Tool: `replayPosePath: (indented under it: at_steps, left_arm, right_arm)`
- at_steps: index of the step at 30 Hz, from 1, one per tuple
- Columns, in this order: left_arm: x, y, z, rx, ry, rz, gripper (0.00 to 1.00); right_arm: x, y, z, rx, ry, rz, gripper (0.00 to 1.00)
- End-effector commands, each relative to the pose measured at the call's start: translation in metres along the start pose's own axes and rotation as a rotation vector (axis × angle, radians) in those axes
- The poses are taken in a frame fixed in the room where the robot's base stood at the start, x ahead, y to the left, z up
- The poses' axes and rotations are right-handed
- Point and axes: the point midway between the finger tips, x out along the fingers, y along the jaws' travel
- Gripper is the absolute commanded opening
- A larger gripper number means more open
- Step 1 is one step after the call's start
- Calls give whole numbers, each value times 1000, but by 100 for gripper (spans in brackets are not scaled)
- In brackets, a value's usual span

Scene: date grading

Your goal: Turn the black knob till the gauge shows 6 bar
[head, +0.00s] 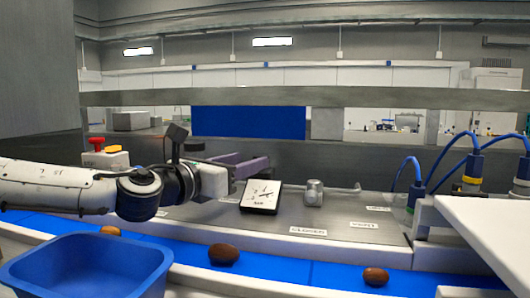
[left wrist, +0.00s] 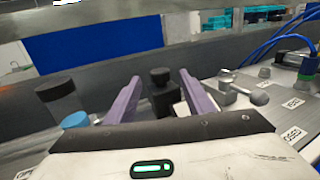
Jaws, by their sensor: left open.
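My left gripper (head: 254,164) reaches in from the left above the grey panel, its two purple fingers open. In the left wrist view a black knob (left wrist: 160,78) stands between and beyond the spread fingers (left wrist: 158,80); whether they touch it I cannot tell. The white square gauge (head: 261,195), with a black edge, leans on the panel just right of and below the fingers. Its dark needle shows, but the scale is too small to read. My right gripper is not in view.
A metal valve with a lever (head: 314,192) stands right of the gauge. A black-topped grey cylinder (left wrist: 57,92) and a blue cap (left wrist: 75,120) are left of the fingers. Blue hoses (head: 447,146) rise at right. In front are a blue belt (head: 320,272) with dates and a blue bin (head: 160,262).

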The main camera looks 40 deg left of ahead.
Motion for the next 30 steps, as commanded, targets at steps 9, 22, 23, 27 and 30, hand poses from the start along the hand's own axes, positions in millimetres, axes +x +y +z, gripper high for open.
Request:
replayPosePath:
  at_steps: [9, 22, 23, 27, 30]
  left_arm:
    - [48, 0, -1, -2, 4, 1, 48]
    - [67, 1, 0, -1, 0, 1, 48]
    - [67, 1, 0, -1, 0, 1, 48]
    - [67, 1, 0, -1, 0, 1, 48]
    - [67, 1, 0, -1, 0, 2, 45]
  right_arm:
    - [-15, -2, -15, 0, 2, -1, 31]
    - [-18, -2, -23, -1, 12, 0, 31]
    - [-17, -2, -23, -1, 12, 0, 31]
    - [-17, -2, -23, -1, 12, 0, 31]
    - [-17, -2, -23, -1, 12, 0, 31]
